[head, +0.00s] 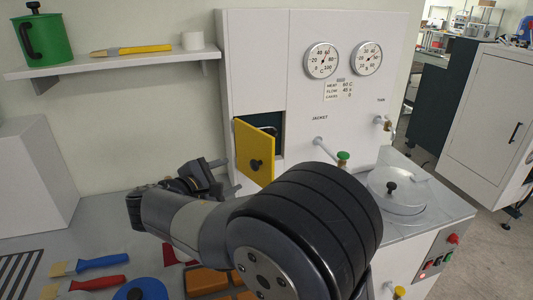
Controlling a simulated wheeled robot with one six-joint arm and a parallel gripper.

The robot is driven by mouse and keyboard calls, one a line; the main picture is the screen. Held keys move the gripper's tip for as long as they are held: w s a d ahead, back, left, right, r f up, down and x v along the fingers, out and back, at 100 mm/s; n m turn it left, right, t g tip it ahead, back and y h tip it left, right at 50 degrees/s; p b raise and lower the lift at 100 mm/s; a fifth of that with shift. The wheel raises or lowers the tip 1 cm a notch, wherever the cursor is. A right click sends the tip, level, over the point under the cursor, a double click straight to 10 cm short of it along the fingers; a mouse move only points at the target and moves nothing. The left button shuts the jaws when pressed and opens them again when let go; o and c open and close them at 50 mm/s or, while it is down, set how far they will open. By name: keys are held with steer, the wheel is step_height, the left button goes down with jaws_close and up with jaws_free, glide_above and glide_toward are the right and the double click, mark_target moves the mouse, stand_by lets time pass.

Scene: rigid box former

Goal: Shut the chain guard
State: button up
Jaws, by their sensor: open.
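The chain guard looks to be the yellow door (252,152) on the front of the white machine. It stands ajar, with a dark opening showing behind its right side, and has a black knob on its face. My gripper (212,170) is open and empty, just left of the yellow door. It looks apart from the door, but the depth between them is hard to judge. My arm hides the area below the door.
A white shelf (120,64) holds a green can (45,42), a brush and a white roll. Brushes (88,264) and orange blocks (207,281) lie on the grey bench. A lidded round vessel (398,192) stands at right, near valves with green and brass parts.

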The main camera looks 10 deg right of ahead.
mark_target(253, 166)
steer(key=p+x, duration=0.1)
steer(key=x, duration=0.9)
steer(key=shift+w+d, duration=0.15)
steer(key=shift+w, duration=0.05)
jaws_close()
